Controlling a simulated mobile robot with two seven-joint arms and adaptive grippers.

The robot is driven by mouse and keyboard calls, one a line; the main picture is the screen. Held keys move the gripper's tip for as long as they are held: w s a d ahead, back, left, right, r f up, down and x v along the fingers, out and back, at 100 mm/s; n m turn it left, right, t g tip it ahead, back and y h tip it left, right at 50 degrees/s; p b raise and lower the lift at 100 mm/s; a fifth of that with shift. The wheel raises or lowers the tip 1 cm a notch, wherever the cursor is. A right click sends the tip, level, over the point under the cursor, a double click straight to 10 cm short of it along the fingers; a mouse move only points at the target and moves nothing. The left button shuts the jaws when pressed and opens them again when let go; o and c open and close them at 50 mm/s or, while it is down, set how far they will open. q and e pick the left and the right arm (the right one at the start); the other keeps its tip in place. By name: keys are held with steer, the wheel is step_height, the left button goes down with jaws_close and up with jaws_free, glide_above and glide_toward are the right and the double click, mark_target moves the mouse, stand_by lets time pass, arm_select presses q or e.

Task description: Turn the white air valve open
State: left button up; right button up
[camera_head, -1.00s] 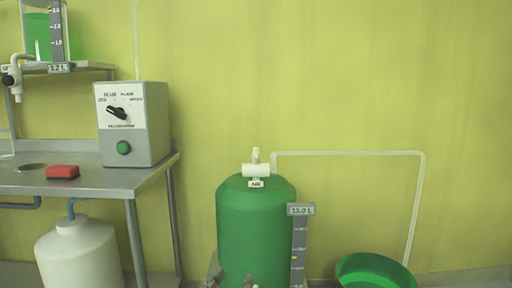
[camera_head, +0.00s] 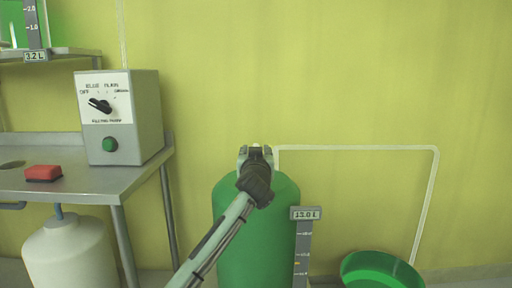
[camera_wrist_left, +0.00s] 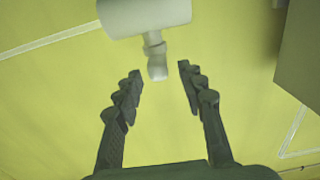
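The white air valve sits on top of the green tank (camera_head: 228,205). In the head view my left gripper covers nearly all of it. In the left wrist view the valve body (camera_wrist_left: 145,14) is a white cylinder at the top, with its small white handle (camera_wrist_left: 155,60) sticking out towards my fingers. My left gripper (camera_wrist_left: 158,77) is open, with one finger on each side of the handle's line. The handle's end lies near the gap between the fingertips, and neither finger visibly touches it. In the head view the left gripper (camera_head: 256,154) is at the tank's top. My right gripper is not in view.
A grey control box (camera_head: 118,117) and a red block (camera_head: 43,173) stand on the steel table (camera_head: 88,184) at left. A white tank (camera_head: 70,255) is below. A level gauge (camera_head: 304,213) stands beside the green tank. A white pipe (camera_head: 360,148) runs right, above a green basin (camera_head: 380,270).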

arm_select(q)
steer(key=shift+w, duration=2.3)
jaws_close()
